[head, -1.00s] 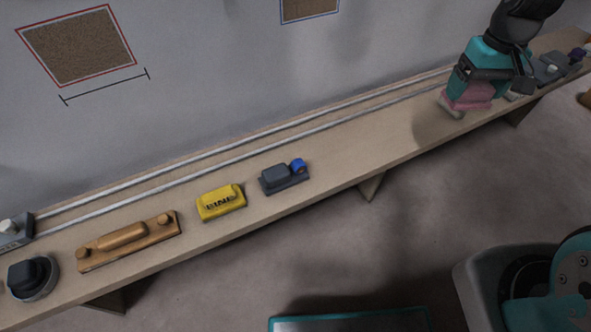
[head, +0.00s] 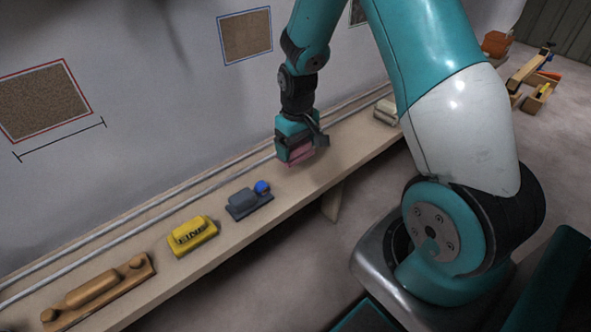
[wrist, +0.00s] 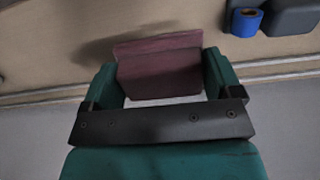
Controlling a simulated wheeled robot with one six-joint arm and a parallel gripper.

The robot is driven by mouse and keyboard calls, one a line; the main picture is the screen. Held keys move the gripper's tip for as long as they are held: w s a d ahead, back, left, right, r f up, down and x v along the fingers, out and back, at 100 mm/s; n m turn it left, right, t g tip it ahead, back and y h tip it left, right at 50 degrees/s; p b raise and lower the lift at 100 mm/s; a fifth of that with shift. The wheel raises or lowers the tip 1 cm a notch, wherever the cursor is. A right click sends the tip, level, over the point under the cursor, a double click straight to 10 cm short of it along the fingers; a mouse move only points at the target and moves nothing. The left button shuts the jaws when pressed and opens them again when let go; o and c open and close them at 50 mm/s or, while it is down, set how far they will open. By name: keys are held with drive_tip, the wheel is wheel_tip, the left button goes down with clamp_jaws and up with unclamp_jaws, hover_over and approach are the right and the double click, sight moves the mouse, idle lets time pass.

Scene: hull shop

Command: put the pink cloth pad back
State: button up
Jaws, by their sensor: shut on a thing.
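The pink cloth pad (head: 301,155) is held in my gripper (head: 298,152) above the wooden shelf (head: 330,168) in the head view. In the wrist view the pad (wrist: 160,65) is a flat, dull pink block. It sits between the two teal fingers of my gripper (wrist: 160,82), which are shut on it from both sides. A pale strip shows at the pad's lower edge. The pad's underside is hidden, so I cannot tell how far it is above the shelf.
Left along the shelf stand a grey tool with a blue knob (head: 248,200), a yellow block (head: 193,237) and a wooden-handled float (head: 100,292). A pale block (head: 387,111) stands farther right. The shelf between it and the grey tool looks clear. Two rails (head: 140,212) run along the back.

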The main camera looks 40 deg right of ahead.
sight(297, 144)
wheel_tip(297, 144, down, 8)
drive_tip(key=shift+r+b, duration=0.25)
drive_tip(key=shift+b, duration=0.25)
drive_tip(key=o, duration=0.7)
wheel_tip(297, 144, up, 12)
drive_tip(key=shift+f+p, duration=0.2)
drive_tip(key=shift+p, duration=0.8)
drive_tip(key=s+a+r+n+y, duration=0.1)
drive_tip(key=s+a+r+n, duration=0.1)
drive_tip(key=s+a+r, duration=0.4)
drive_tip(key=s+a+r+n+y, duration=0.1)
drive_tip(key=s+a+r, duration=0.1)
drive_tip(key=a+r, duration=0.6)
drive_tip(key=s+a+r+n, duration=0.1)
drive_tip(key=s+a, duration=0.1)
drive_tip(key=s, duration=0.2)
drive_tip(key=s+a+r+n+y, duration=0.1)
drive_tip(key=s+a+r, duration=0.1)
drive_tip(key=s, duration=0.3)
drive_tip(key=s+a+r+n+y, duration=0.1)
drive_tip(key=s+a+r, duration=0.1)
drive_tip(key=s+a, duration=0.2)
drive_tip(key=shift+s+a+n, duration=0.15)
drive_tip(key=shift+s+n, duration=0.1)
drive_tip(key=shift+n, duration=0.05)
